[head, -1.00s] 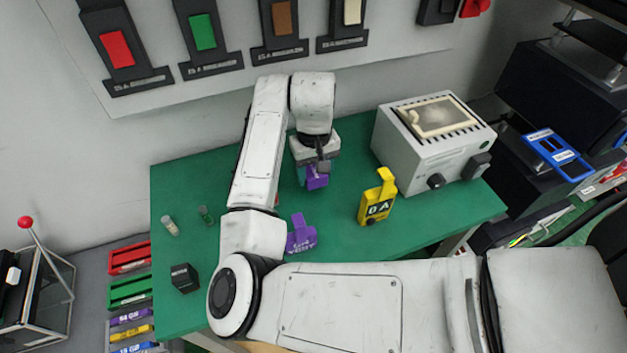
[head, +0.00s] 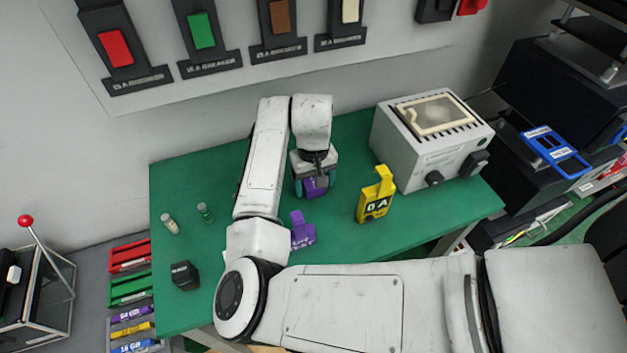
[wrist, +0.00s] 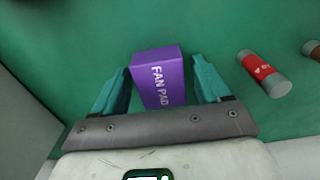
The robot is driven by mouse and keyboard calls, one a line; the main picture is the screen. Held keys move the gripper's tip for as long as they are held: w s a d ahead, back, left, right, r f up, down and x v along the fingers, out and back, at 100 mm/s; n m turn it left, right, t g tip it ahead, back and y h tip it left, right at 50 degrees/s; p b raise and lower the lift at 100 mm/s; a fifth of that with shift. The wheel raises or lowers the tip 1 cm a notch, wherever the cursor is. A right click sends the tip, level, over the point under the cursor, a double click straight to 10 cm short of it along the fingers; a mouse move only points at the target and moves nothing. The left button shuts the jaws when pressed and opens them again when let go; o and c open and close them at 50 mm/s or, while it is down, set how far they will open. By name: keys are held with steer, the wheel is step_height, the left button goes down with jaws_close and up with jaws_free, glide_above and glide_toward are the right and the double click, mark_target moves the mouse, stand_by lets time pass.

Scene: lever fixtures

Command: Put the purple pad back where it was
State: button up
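The purple pad (wrist: 158,78) is a purple block lettered "FAN PAD" in the wrist view. It sits between the two teal fingers of my gripper (wrist: 160,88), over the green table. The fingers stand apart; a gap shows at the pad's right side, while the left finger is very close to it. In the head view the pad (head: 315,187) shows low between the fingers of my gripper (head: 315,184), near the back middle of the table. Whether it rests fully on the table is hard to tell.
On the green table (head: 410,235) stand a second purple piece (head: 302,231), a yellow piece (head: 376,197), a grey box device (head: 425,150), a black cube (head: 185,276) and two small vials (head: 169,224). A red-labelled cylinder (wrist: 262,73) lies right of my gripper in the wrist view.

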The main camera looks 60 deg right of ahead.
mark_target(313, 182)
steer(key=shift+o, duration=0.4)
steer(key=shift+r, duration=0.15)
step_height(313, 182, up, 12)
steer(key=shift+b, duration=0.3)
stand_by(0.6)
